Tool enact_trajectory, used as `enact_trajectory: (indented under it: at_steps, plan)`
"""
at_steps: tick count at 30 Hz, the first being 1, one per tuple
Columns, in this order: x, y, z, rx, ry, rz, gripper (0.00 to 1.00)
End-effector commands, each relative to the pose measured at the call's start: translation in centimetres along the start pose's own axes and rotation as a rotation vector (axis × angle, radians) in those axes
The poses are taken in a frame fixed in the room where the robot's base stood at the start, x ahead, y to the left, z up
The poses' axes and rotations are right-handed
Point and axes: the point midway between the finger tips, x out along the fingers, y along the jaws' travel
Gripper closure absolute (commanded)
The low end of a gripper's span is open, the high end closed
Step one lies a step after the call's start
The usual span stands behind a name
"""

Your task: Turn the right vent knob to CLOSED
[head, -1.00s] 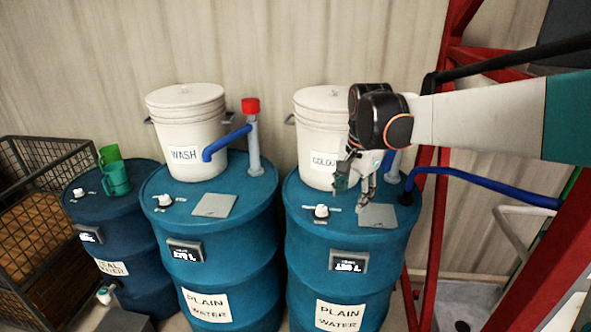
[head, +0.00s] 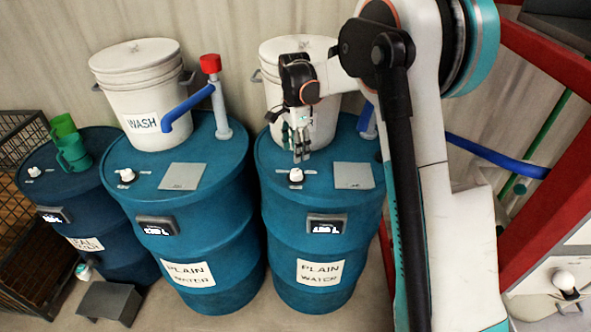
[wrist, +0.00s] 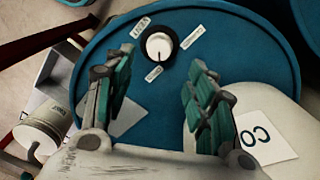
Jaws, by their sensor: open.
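The right vent knob (head: 296,175) is a small white knob on a dark round base, on top of the right blue drum (head: 318,232). In the wrist view the knob (wrist: 158,46) sits ahead of and between my fingertips, with small labels around it that I cannot read surely. My gripper (head: 298,152) is open and empty, pointing down just above and behind the knob. In the wrist view my gripper's (wrist: 160,70) green-padded fingers stand apart on either side, not visibly touching the knob. Which label the knob points to is unclear.
A white lidded pail (head: 318,118) stands on the same drum, close behind my gripper. A grey plate (head: 353,176) lies right of the knob.

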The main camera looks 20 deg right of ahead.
Motion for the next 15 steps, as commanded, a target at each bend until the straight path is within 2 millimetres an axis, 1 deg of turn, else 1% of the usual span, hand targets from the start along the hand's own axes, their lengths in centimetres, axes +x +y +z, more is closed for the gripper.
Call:
enact_trajectory:
  at_steps: [1, 6, 12, 15]
  plan:
    - [1.2, 0.0, 0.0, 0.000, 0.000, 0.000, 0.49]
    - [4.5, 0.0, 0.0, 0.000, 0.000, 0.000, 0.49]
    - [7.4, 0.0, 0.0, -0.001, 0.000, -0.001, 0.49]
    - [8.2, 0.0, 0.0, -0.001, 0.000, -0.001, 0.49]
